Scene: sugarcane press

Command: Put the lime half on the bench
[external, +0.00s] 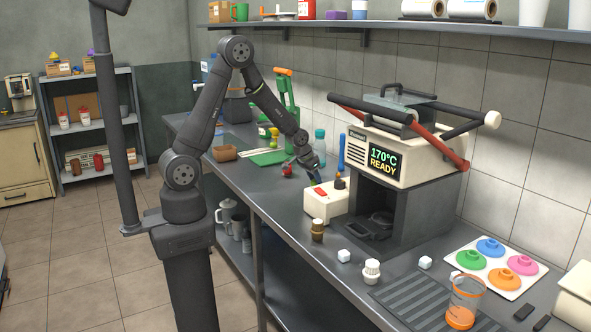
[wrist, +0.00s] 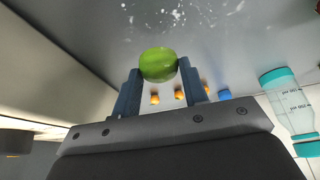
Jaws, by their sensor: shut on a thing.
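My gripper (wrist: 159,72) is shut on a green lime half (wrist: 158,64), which sits between the tips of its two blue-grey fingers in the wrist view. In the external view my gripper (external: 316,172) points down over the grey bench (external: 275,205), just behind the white box with the red switch. The lime half cannot be made out there. The bare bench top (wrist: 225,35) fills the upper part of the wrist view. I cannot tell how wide the gap is between the lime half and the bench.
The white switch box (external: 327,203) and the press (external: 405,165) stand to the right of my gripper. A small red item (external: 287,170) lies to its left, near the green board (external: 268,157). A teal-capped bottle (wrist: 285,100) stands close by. Bench left of the box is clear.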

